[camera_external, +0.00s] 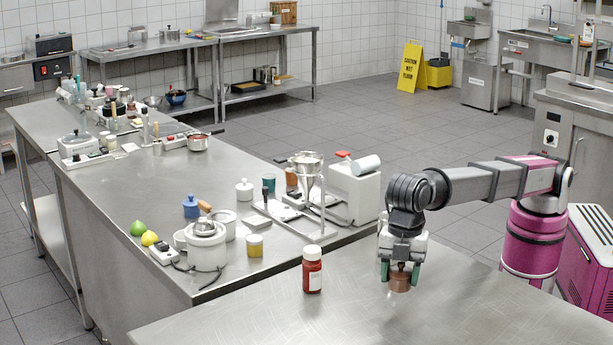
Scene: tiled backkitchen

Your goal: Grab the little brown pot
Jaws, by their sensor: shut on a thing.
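The little brown pot (400,281) is at the near steel table, towards its back edge, right of the middle of the view. My gripper (400,272) points straight down over it, with its green-padded fingers on either side of the pot's upper part. The gripper is shut on the pot. The fingers and wrist partly cover the pot's top. I cannot tell whether its bottom touches the table or is slightly above it.
A red bottle with a white cap (312,270) stands left of my gripper on the near table (440,320). A second steel counter behind holds a white machine (354,193), a lidded white cooker (206,247) and several jars.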

